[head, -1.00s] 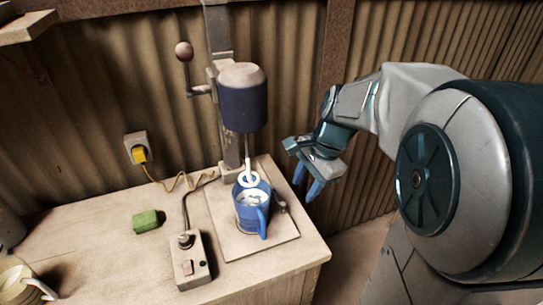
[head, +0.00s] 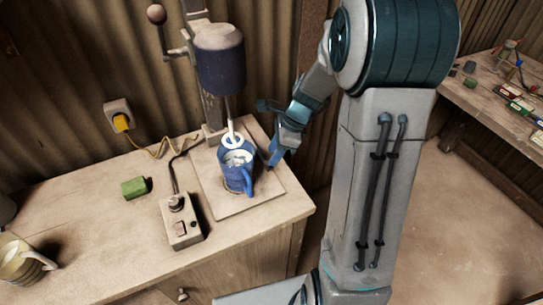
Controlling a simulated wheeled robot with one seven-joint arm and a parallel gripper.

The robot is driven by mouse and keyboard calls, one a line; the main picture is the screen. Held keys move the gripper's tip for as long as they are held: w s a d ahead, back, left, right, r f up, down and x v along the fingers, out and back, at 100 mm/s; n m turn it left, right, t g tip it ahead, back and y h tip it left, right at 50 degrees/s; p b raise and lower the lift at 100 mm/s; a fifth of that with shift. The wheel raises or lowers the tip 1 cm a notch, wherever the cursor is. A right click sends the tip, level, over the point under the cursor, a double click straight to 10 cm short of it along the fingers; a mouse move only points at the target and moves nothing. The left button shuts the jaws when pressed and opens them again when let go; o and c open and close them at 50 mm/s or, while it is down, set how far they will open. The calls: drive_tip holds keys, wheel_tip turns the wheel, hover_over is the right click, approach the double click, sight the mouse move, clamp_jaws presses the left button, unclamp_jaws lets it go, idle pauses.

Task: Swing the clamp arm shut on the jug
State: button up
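The blue jug (head: 236,172) stands upright on the pale base plate (head: 262,200) of the press, its handle toward the front right. It holds something whitish. The white ring-ended stirrer (head: 233,141) hangs from the dark blue press head (head: 221,66) into or just over the jug's mouth. My gripper (head: 272,160) is low over the plate, just right of the jug, fingers pointing down. The clamp arm is largely hidden around my gripper, at the jug's right side; whether the fingers touch it, and how far apart they are, cannot be made out.
A switch box (head: 181,221) with a cable sits front left of the plate. A green block (head: 134,187) and a beige mug (head: 22,261) lie farther left on the wooden bench (head: 95,235). A lever knob (head: 156,14) juts out upper left. Another cluttered table (head: 486,95) stands at right.

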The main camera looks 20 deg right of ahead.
sight(263, 159)
drive_tip(key=shift+x, duration=1.45)
clamp_jaws()
